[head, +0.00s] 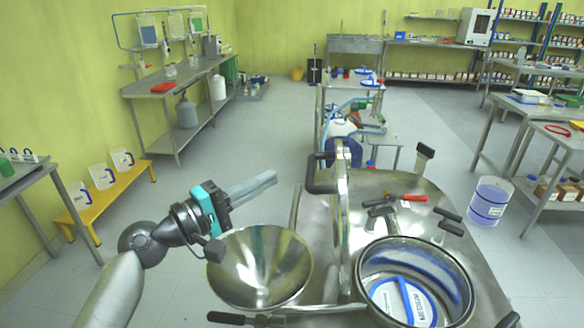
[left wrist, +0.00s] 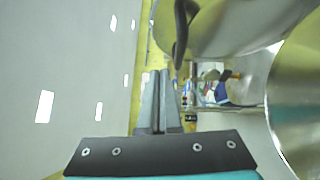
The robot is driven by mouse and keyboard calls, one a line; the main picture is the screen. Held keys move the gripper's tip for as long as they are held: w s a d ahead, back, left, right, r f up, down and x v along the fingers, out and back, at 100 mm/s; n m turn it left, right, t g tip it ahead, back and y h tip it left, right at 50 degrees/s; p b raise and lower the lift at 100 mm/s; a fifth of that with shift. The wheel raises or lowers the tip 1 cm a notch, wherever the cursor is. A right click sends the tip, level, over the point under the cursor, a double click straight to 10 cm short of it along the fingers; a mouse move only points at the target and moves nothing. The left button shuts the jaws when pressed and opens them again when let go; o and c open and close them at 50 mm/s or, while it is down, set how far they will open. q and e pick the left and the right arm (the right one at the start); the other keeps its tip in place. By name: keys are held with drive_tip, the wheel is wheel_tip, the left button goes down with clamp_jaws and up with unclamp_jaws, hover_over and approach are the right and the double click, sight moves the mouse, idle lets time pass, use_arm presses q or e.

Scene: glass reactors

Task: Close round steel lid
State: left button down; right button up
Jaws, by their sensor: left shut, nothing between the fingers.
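A round steel lid (head: 342,220) stands upright, seen nearly edge-on, at the left side of a round open port (head: 470,285) in the steel vessel top. A black handle (head: 318,175) sticks out from its left side. A blue and white disc-like item shows inside the port. My left gripper (head: 276,178) is shut and empty, left of the lid and handle and apart from them. In the left wrist view, its closed fingers (left wrist: 158,80) show with curved steel (left wrist: 225,25) and a dark handle (left wrist: 181,35) ahead and above. My right gripper is not in view.
A shiny steel bowl shape (head: 260,267) lies below my left gripper. Black-handled clamps (head: 450,225) and a red-handled tool (head: 413,198) are around the vessel top. A bucket (head: 489,200) stands on the floor at right. The floor behind the gripper is clear.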

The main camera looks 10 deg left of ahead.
use_arm(q)
drive_tip(key=p+x, duration=0.1)
drive_tip(key=x, duration=0.2)
drive_tip(key=s+d+p+x, duration=0.1)
drive_tip(key=x, duration=0.6)
drive_tip(key=shift+d+r+p, duration=0.3)
drive_tip(key=shift+d+p, duration=0.1)
drive_tip(key=shift+d, duration=0.15)
drive_tip(key=shift+d+f, duration=0.1)
drive_tip(key=shift+d, duration=0.3)
